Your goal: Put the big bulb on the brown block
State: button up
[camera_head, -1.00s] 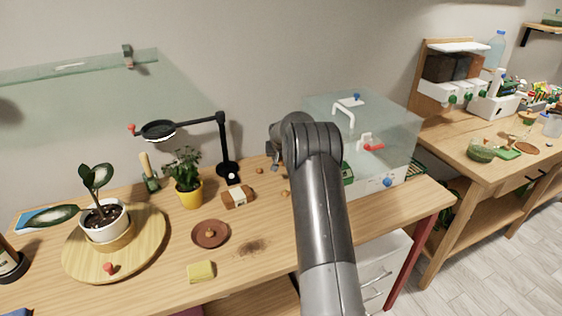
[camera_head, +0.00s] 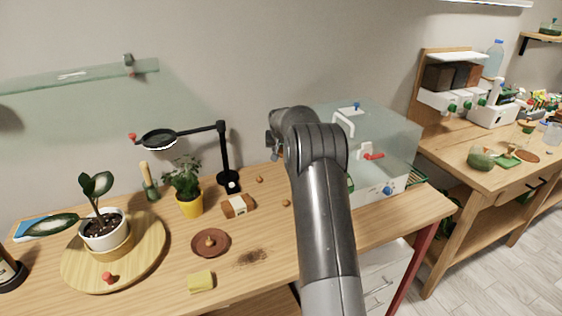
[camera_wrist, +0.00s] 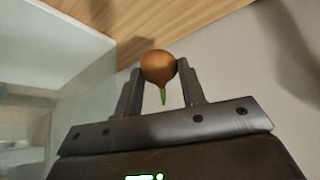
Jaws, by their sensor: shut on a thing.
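My gripper (camera_wrist: 160,78) is shut on a round brown bulb (camera_wrist: 159,65) with a green shoot pointing down toward the palm. It holds the bulb between the fingertips, in the air. In the head view my arm hides most of the gripper and the bulb, to the left of the glass case. A brown block with a pale patch (camera_head: 238,206) lies on the wooden table, left of my arm.
Small brown bulbs lie on the table (camera_head: 286,203) and near the lamp foot (camera_head: 259,180). A brown saucer (camera_head: 222,250), a yellow sponge (camera_head: 200,282), a yellow pot (camera_head: 189,206) and a black lamp (camera_head: 226,150) stand around the block. A glass case (camera_head: 385,140) is at the right.

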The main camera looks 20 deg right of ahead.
jog(key=s+a+r+n+y, duration=0.25)
jog(key=s+a, duration=0.35)
jog(key=s, duration=0.4)
jog(key=s+a+r+n+y, duration=0.1)
jog(key=s+a+r+n, duration=0.25)
jog(key=s+a, duration=0.45)
send_over(235, 199)
jog(key=s, duration=0.3)
jog(key=shift+m+t, duration=0.3)
jog(key=shift+m, duration=0.1)
jog(key=f, duration=0.6)
jog(key=shift+w+d, duration=0.15)
jog(key=shift+d, duration=0.05)
notch_tip(235, 199, down, 4)
jog(key=shift+f, duration=0.15)
jog(key=o, duration=1)
jog(key=shift+c, duration=0.2)
